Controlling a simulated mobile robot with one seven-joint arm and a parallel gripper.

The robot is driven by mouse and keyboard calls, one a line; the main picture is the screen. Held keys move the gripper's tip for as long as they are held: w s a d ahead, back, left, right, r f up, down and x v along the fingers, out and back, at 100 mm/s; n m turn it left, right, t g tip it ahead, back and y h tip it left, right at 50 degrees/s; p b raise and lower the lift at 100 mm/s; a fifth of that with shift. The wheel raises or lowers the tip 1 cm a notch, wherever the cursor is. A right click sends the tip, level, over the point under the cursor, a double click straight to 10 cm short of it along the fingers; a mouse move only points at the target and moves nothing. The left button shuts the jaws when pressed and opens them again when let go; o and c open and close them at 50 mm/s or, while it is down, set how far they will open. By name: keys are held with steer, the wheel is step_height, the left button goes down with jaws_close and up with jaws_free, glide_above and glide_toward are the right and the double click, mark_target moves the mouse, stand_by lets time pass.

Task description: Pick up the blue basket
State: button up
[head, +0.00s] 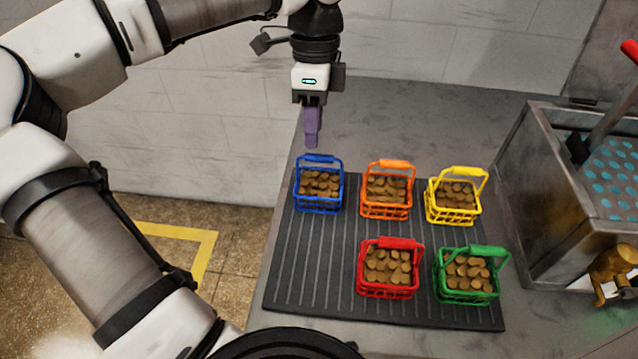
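The blue basket (319,203) stands upright at the back left of a dark ribbed mat (320,260). It is filled with brown round pieces, and its blue handle (320,158) is raised above them. My gripper (312,143) points down just above and behind the blue handle in the head view, seemingly apart from it. Its purple fingers look close together from this side, so the gap between them does not show. I see nothing held in it.
An orange basket (386,210) stands close to the right of the blue one, then a yellow basket (453,215). A red basket (388,291) and a green basket (466,296) stand in front. A metal tank (545,190) is at right. The mat's front left is clear.

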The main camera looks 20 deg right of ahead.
mark_target(319, 160)
steer(key=f, duration=0.3)
steer(key=shift+s, duration=0.3)
steer(key=f+p, duration=0.1)
steer(key=f, duration=0.1)
steer(key=s+f+p, duration=0.1)
steer(key=shift+s+d+f, duration=0.2)
steer(key=shift+f, duration=0.15)
steer(key=shift+s+f, duration=0.1)
steer(key=shift+f, duration=0.55)
jaws_close()
steer(key=shift+r, duration=0.1)
